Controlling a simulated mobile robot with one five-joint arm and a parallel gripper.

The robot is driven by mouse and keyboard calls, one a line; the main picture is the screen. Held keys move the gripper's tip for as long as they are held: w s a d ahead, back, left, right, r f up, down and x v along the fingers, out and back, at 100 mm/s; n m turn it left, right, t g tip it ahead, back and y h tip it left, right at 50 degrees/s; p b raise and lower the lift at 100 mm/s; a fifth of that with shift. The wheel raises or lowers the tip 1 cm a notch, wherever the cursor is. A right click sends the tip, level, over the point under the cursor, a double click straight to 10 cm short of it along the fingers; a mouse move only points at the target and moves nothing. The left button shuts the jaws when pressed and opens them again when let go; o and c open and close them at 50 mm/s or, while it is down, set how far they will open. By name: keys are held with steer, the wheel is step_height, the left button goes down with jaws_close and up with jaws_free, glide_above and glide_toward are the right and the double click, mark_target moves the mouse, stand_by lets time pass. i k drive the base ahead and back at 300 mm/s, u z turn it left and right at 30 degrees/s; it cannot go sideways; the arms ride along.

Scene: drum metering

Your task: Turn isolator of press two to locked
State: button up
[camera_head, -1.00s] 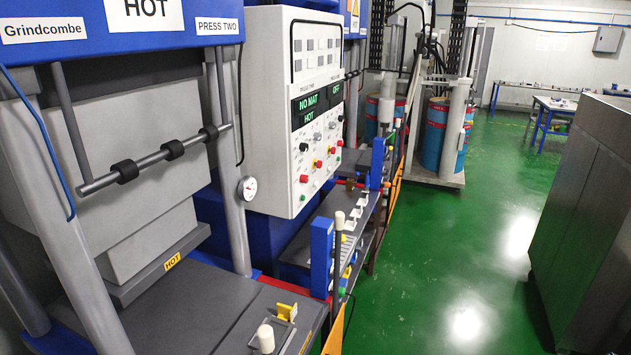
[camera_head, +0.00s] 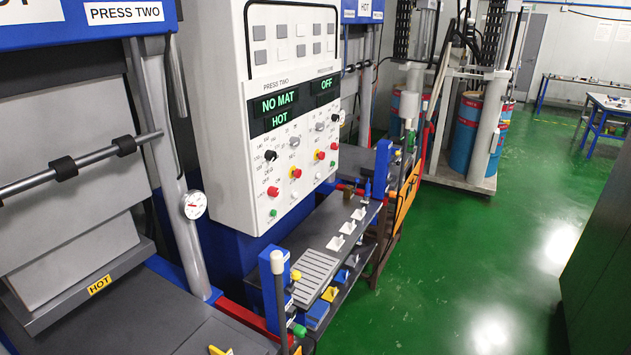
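The white control panel (camera_head: 215,110) stands right of the press two label (camera_head: 125,14). Its left half is headed PRESS TWO, with a green display (camera_head: 278,103) reading NO MAT and HOT. A second display (camera_head: 325,84) on the right half reads OFF; its heading is too small to read surely. Below are black knobs (camera_head: 270,156), red buttons (camera_head: 273,191) and green buttons. My gripper is not in view.
Press two's grey platen carries a yellow HOT label (camera_head: 99,285). A low bench (camera_head: 335,215) with blocks and white pieces stands before the panel, with a blue post (camera_head: 272,290) at its near end. Green floor (camera_head: 455,250) is clear to the right, beside a dark cabinet (camera_head: 605,250).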

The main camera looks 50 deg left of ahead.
mark_target(273, 191)
steer(key=u, duration=0.05)
steer(key=i, duration=1.5)
steer(key=u, duration=3.75)
steer(key=i, duration=0.5)
